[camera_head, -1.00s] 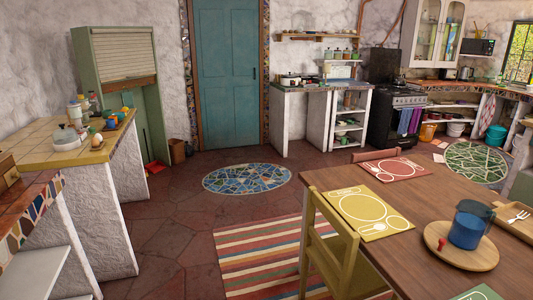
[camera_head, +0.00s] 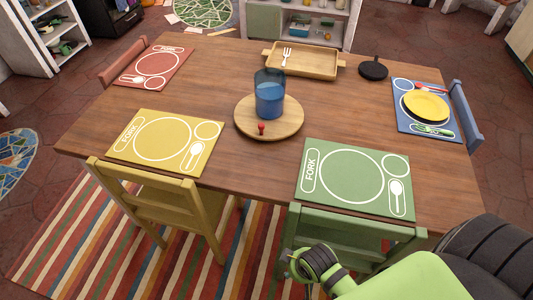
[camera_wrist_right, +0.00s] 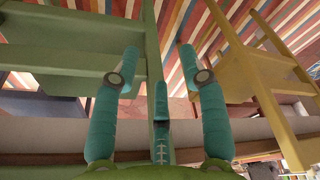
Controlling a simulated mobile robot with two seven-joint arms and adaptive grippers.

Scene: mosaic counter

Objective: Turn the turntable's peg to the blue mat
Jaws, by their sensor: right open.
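The turntable (camera_head: 244,113) is a round wooden board near the middle of the table. A small red peg (camera_head: 261,128) stands near its front edge, facing the gap between the yellow and green mats. A blue jug (camera_head: 270,96) stands on the board behind the peg. The blue mat (camera_head: 404,125) lies at the table's right end, with a yellow plate (camera_head: 427,106) and cutlery on it. My right gripper (camera_wrist_right: 158,65) is open and empty in the right wrist view, close to the chairs and away from the turntable. My left gripper is out of view.
A green mat (camera_head: 313,206) and a yellow mat (camera_head: 122,149) lie along the front edge; a red mat (camera_head: 127,77) is at left. A tray (camera_head: 331,68) and a black trivet (camera_head: 373,70) are behind. Yellow (camera_head: 165,213) and green (camera_head: 350,232) chairs stand in front.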

